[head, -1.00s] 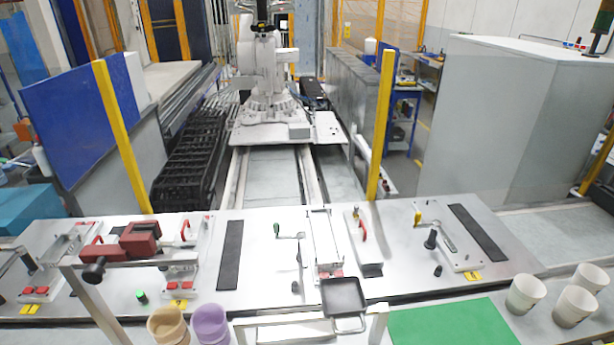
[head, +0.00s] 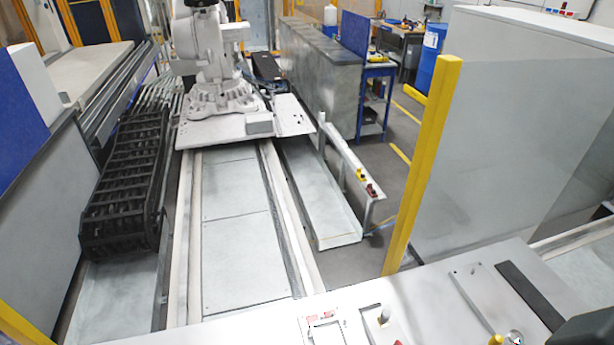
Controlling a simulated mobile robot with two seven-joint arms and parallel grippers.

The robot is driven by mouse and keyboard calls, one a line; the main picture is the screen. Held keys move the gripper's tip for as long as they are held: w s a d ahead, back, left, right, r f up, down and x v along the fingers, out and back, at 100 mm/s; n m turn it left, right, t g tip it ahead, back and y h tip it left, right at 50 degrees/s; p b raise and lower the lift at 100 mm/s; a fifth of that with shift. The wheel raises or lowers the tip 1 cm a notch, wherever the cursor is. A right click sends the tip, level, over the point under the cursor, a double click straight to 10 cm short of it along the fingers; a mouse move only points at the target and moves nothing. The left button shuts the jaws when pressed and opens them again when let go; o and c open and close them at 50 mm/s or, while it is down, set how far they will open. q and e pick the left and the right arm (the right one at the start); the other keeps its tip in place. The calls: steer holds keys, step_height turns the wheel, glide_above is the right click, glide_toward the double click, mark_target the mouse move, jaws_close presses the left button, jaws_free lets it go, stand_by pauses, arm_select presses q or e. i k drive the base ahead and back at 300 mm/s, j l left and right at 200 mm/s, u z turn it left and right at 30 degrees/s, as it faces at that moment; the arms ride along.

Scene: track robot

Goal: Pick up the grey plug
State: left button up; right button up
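I cannot pick out the grey plug with certainty. A small pale grey upright piece (head: 383,316) stands on a plate at the bottom edge of the head view; I cannot tell whether it is the plug. A dark grey shape (head: 588,328) is cut off at the bottom right corner and is also unclear. The metal worktable (head: 430,295) shows only along the bottom right, with most of it out of view. Neither of my grippers is in view.
A yellow post (head: 425,165) and a grey panel (head: 500,130) stand behind the worktable. A white robot (head: 212,60) stands on a floor track beyond. A black strip (head: 530,295) and a yellow knob (head: 495,340) are on the table's right part.

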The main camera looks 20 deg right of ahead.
mark_target(385, 316)
steer(key=i+j, duration=0.1)
steer(key=i, duration=2.05)
steer(key=i+z, duration=0.1)
steer(key=z, duration=0.35)
steer(key=i+z, duration=0.1)
steer(key=z, duration=0.35)
steer(key=i+z, duration=0.1)
steer(key=z, duration=0.35)
steer(key=i+j+z, duration=0.1)
steer(key=z, duration=0.3)
steer(key=j+z, duration=0.2)
steer(key=z, duration=3.9)
steer(key=j, duration=0.05)
